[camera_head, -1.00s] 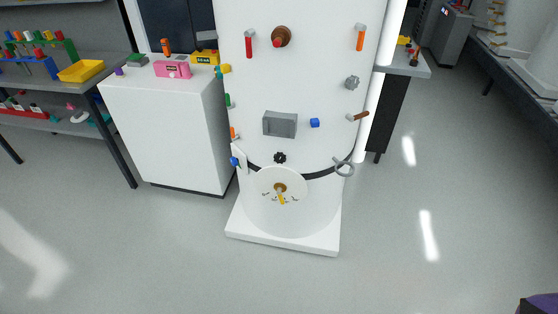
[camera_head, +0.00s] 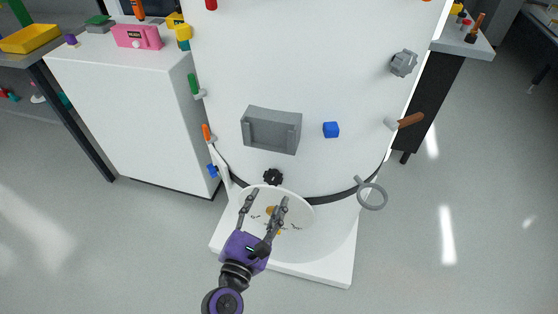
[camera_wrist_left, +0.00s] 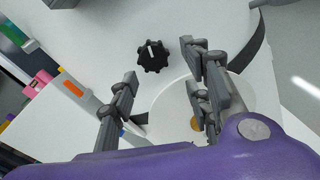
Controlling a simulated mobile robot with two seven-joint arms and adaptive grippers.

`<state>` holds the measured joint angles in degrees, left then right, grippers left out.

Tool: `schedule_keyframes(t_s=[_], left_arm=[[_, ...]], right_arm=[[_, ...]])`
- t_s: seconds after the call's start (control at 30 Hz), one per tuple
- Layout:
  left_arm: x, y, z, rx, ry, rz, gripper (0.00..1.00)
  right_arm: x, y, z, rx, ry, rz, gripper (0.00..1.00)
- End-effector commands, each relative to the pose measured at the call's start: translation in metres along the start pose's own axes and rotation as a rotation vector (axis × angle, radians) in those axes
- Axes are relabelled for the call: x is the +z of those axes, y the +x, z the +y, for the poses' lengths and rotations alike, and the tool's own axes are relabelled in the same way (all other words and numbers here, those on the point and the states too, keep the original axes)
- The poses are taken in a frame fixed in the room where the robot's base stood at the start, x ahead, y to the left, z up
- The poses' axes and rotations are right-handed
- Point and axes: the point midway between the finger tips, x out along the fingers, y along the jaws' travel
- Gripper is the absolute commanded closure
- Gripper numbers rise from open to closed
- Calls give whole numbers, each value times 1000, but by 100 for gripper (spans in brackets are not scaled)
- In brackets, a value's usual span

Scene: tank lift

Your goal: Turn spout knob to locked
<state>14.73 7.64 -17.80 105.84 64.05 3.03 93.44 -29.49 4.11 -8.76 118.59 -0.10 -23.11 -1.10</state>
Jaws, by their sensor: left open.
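A black lobed knob (camera_head: 273,177) sits on the lower front of the white tank (camera_head: 300,60). In the left wrist view, the knob (camera_wrist_left: 153,56) shows a white pointer line near the top of its face. Below it, a white round dial (camera_head: 308,217) carries a brass-and-yellow part, mostly hidden behind my gripper; a bit of brass (camera_wrist_left: 195,123) shows in the left wrist view. I cannot tell which is the spout knob. My left gripper (camera_head: 266,200) is open and empty in front of the dial, its fingertips pointing up toward the black knob, apart from it. My right gripper is out of view.
A grey box (camera_head: 271,130), a blue cube (camera_head: 331,130), a grey knob (camera_head: 404,63), a brown-handled lever (camera_head: 408,120) and a grey ring (camera_head: 371,193) stick out from the tank. A white cabinet (camera_head: 130,110) stands left. Open floor lies in front.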

Motion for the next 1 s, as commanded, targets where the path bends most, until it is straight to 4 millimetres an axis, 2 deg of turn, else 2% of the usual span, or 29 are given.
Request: schedule_keyframes(t_s=[0.03, 0.1, 0.23, 0.4, 0.7, 0.83, 1.0], left_arm=[[-1, -1, 4, 16, -114, 4, 55], [-2, -1, 8, 35, -236, 3, 55], [-1, 0, 11, 46, -333, -1, 55], [0, 18, 12, 46, -346, -3, 55], [-1, 64, 13, 45, -342, -2, 55], [-2, 74, 14, 44, -342, -1, 55], [-2, 77, 14, 45, -341, 0, 55]], right_arm=[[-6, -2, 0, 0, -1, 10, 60], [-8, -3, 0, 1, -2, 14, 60], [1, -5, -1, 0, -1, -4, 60], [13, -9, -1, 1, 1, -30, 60], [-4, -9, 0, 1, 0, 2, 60], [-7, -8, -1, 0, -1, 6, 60], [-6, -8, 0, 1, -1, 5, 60]])
